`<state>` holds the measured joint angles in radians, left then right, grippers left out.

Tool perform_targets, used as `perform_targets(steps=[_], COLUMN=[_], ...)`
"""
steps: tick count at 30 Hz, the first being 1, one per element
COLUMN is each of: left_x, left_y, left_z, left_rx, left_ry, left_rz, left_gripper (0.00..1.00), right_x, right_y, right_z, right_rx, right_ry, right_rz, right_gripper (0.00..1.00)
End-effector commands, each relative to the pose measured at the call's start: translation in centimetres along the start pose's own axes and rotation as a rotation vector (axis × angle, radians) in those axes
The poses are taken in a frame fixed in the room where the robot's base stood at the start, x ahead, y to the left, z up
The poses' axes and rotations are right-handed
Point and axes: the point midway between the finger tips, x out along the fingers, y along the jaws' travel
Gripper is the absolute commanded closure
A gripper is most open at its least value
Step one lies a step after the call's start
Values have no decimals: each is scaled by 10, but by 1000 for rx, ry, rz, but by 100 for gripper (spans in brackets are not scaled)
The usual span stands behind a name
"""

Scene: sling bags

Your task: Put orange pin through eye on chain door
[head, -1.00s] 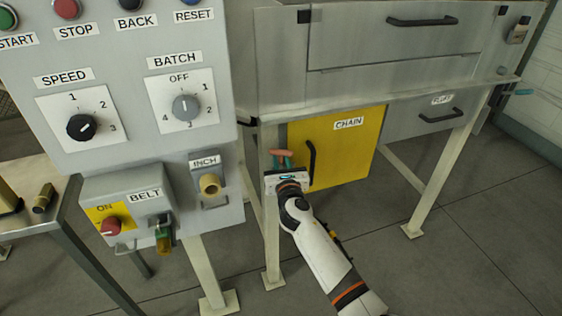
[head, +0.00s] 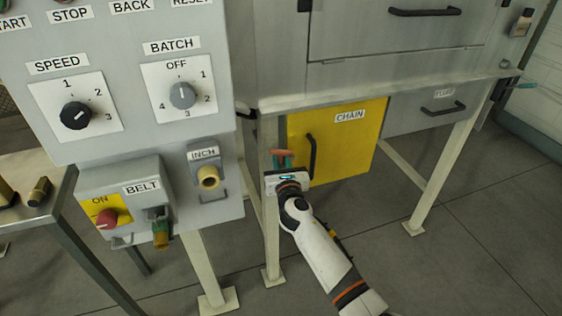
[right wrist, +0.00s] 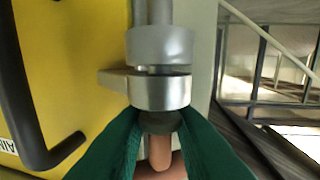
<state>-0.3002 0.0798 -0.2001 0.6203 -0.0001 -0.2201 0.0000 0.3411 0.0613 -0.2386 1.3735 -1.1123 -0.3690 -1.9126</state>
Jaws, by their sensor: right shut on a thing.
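The chain door (head: 350,150) is yellow, with a CHAIN label and a black handle (head: 312,157). My right gripper (head: 284,172) is at the door's left edge, beside the grey post. Its green fingers are shut on the orange pin (head: 282,153), whose T-shaped head stands out above them. In the right wrist view the pin (right wrist: 158,153) shows between the fingers (right wrist: 160,140), with a dark collar against the metal eye (right wrist: 158,91). A grey cylinder (right wrist: 160,47) lies in line beyond the eye, across a narrow gap. The pin's shaft is hidden. My left gripper is out of view.
The control panel (head: 130,135) with knobs and the BELT box (head: 125,195) stands to the left. A grey PLUFF-like labelled door (head: 435,110) is to the right. The machine's pale legs (head: 440,170) and open floor lie around my right arm.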

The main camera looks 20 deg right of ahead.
Motion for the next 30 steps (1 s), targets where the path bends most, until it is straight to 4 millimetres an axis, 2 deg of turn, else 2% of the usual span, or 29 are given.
perform_targets(steps=[18, 19, 23, 30], left_x=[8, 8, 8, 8], left_y=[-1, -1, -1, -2], left_z=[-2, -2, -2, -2], left_rx=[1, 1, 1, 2], left_ry=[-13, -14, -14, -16], left_rz=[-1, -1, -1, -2], left_gripper=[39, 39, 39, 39], right_x=[0, 0, 0, 0], right_y=[1, 1, 1, 0], right_z=[12, 13, 14, 14], right_rx=[-2, -2, -2, -1], right_ry=[-1, -1, -2, -2], right_rz=[2, 2, 1, 1], right_gripper=[100, 77, 55, 54])
